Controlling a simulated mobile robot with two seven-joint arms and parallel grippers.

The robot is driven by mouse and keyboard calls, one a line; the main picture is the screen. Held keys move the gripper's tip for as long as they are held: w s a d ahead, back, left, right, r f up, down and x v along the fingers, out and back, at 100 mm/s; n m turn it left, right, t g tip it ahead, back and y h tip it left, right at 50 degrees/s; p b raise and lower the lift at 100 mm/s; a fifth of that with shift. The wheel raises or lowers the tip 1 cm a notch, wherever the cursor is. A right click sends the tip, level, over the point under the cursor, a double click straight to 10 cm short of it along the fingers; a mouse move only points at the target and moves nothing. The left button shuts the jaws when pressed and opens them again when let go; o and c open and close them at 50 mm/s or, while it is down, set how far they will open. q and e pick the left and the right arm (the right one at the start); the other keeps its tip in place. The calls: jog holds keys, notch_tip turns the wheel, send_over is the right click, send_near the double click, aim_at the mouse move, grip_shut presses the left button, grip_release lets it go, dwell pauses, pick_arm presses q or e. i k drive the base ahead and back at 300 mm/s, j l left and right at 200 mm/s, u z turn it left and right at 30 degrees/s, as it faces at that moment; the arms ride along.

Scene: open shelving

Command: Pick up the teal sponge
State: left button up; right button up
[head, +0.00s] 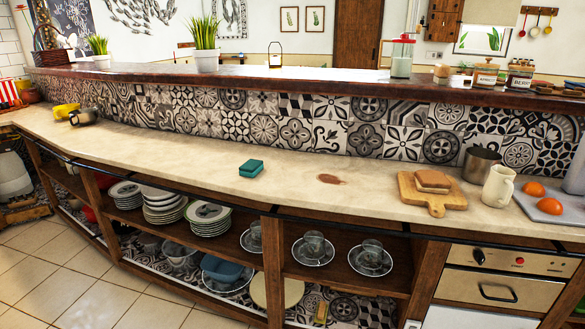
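Neither of my grippers is in the head view.
Right of the stain are a wooden board (437,201) with bread, a metal cup (482,164), a cream jug (498,186) and a grey tray (558,207) with orange pieces. A tiled wall (300,122) rises behind. Shelves below hold plates (208,219) and cups. The counter around the sponge is clear.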

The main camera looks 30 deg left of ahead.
aim_at(251, 167)
jog(key=i+j+z, duration=0.1)
jog(key=j+z, duration=1.05)
jog(key=k+j+z, duration=0.15)
jog(key=j+z, duration=0.25)
jog(key=j, duration=0.1)
